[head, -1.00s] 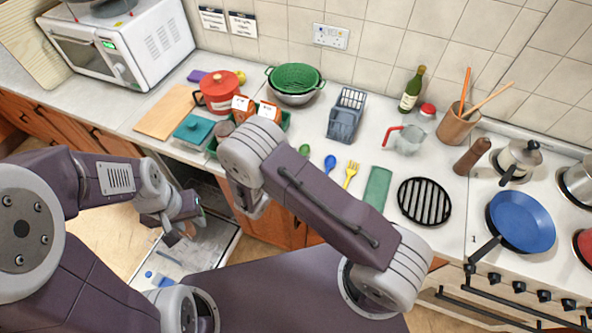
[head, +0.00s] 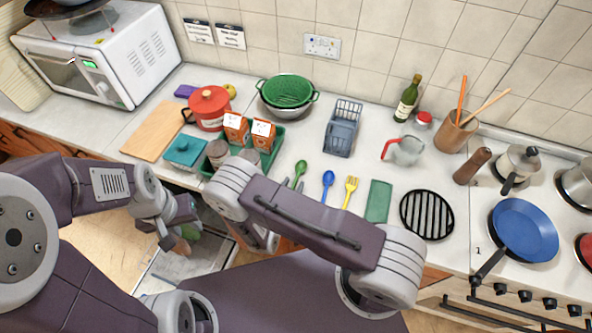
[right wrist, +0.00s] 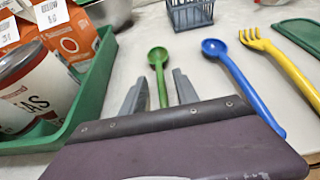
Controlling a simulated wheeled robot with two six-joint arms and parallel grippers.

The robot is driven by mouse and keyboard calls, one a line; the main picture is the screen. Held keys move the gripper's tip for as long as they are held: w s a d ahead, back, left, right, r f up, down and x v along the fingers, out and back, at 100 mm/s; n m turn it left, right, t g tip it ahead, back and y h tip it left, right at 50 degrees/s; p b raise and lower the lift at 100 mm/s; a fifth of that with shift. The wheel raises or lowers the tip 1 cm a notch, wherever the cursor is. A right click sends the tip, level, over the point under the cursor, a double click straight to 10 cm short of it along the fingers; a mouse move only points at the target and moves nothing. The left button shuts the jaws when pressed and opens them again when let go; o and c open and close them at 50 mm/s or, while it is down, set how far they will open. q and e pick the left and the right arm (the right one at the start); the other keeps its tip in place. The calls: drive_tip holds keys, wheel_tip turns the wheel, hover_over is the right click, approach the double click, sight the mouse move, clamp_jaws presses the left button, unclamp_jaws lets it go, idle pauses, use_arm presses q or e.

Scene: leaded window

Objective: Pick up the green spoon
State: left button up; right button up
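The green spoon (head: 299,172) lies on the worktop, left of the blue spoon (head: 328,181), its handle end hidden behind my right arm in the head view. In the right wrist view the green spoon (right wrist: 158,60) points away from me, and my right gripper (right wrist: 161,76) is open, its fingers on either side of the handle. The fingers look empty; I cannot tell how high they are above the spoon. My left gripper (head: 181,226) hangs low in front of the counter, away from the spoon; its fingers are unclear.
A yellow fork (head: 350,191) lies right of the blue spoon. A green tray (right wrist: 92,98) with cartons and a tin stands close left of my right gripper. A blue-grey rack (head: 342,130) is behind the utensils. An open drawer (head: 212,262) is below my left gripper.

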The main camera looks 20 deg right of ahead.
drive_tip(key=shift+w+d+f, duration=0.2)
drive_tip(key=shift+w+f, duration=0.15)
drive_tip(key=shift+w, duration=0.35)
drive_tip(key=shift+s, duration=0.2)
drive_tip(key=shift+s+d+r, duration=0.15)
drive_tip(key=shift+s, duration=0.05)
drive_tip(key=c, duration=0.4)
drive_tip(key=shift+s, duration=0.1)
clamp_jaws()
drive_tip(key=shift+w, duration=0.2)
